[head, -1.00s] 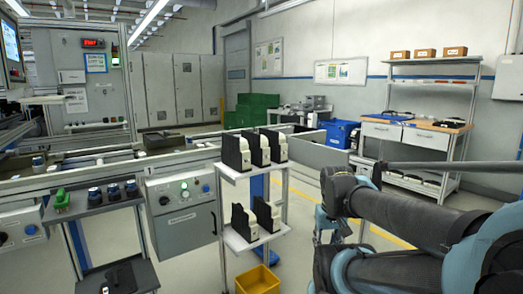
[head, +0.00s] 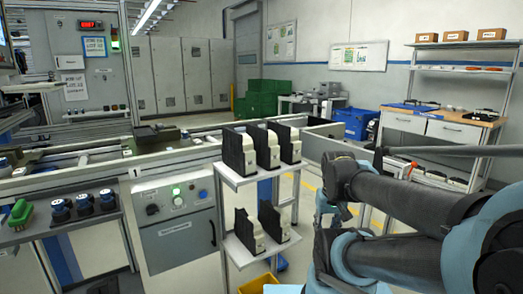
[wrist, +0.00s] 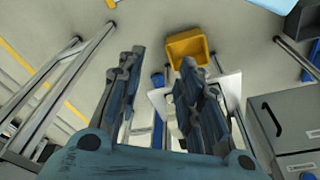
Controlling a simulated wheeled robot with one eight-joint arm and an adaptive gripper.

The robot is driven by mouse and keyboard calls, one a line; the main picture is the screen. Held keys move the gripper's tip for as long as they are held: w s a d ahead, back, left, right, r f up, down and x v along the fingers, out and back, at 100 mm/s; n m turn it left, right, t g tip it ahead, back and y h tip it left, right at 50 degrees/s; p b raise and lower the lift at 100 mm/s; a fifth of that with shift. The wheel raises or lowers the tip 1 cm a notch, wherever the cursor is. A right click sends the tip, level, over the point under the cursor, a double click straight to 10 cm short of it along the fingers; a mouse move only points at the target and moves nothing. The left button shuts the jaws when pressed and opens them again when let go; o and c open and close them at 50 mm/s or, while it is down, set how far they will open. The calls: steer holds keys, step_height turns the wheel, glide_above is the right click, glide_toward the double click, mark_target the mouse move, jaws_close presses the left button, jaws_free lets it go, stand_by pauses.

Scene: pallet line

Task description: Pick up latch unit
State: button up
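Several black-and-cream units, which look like the latch units, stand upright on a white two-tier rack (head: 232,174). Three are on the top shelf, the nearest-left one (head: 237,152) at its left end. Two are on the lower shelf, a left one (head: 246,231) and a right one (head: 272,221). In the wrist view my gripper (wrist: 161,58) has its two dark fingers spread wide with nothing held. The rack's white shelf (wrist: 230,88) shows behind and beside the right finger, partly hidden by it. In the head view my arm is at the right, apart from the rack.
A yellow bin (head: 256,284) sits on the floor below the rack; it also shows in the wrist view (wrist: 187,46). A grey control cabinet (head: 180,236) stands close to the rack's left. A workbench (head: 440,128) stands at the back right. Metal frame posts (wrist: 75,75) run left of my gripper.

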steer(key=o, duration=0.8)
steer(key=r, duration=0.2)
steer(key=shift+w+a+r, duration=0.1)
steer(key=shift+a+r, duration=0.15)
steer(key=shift+r, duration=0.1)
step_height(320, 180, up, 34)
steer(key=n+g, duration=0.2)
steer(key=n, duration=0.5)
glide_above(261, 141)
steer(key=w, duration=0.4)
steer(key=f, duration=1.6)
steer(key=shift+w+f, duration=0.35)
steer(key=shift+f, duration=0.05)
